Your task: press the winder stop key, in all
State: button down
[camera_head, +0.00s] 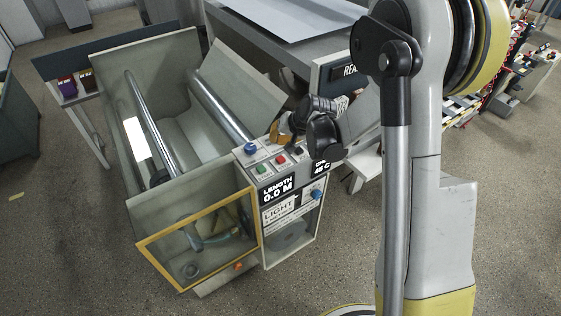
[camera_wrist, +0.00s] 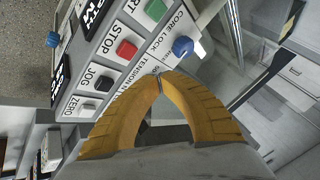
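The red stop key (camera_wrist: 126,50) sits on the winder's sloped control panel (camera_head: 272,178), beside a STOP label. It also shows in the head view (camera_head: 281,160) between the green and dark keys. My gripper (camera_wrist: 160,77) has yellow fingers that meet at their tips, with nothing visible between them. In the wrist view the tips appear just right of and below the red key, near the TENSION lettering. In the head view my gripper (camera_head: 276,138) is over the back edge of the panel, behind the keys. I see no contact with the red key.
The panel reads LENGTH 0.0 M. A yellow-framed guard (camera_head: 198,240) and the winder's rollers (camera_head: 220,108) stand to the left.

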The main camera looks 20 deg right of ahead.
aim_at(278, 157)
jog(key=shift+f+b, duration=1.7)
jog(key=shift+f, duration=1)
jog(key=shift+f+b, duration=0.3)
jog(key=shift+b, duration=0.25)
jog(key=shift+f+b, duration=0.45)
jog(key=shift+b, duration=0.05)
jog(key=shift+r, duration=0.15)
jog(key=shift+r+p, duration=0.45)
jog(key=shift+r, duration=0.3)
jog(key=shift+r+p, duration=1.5)
jog(key=shift+r, duration=1.05)
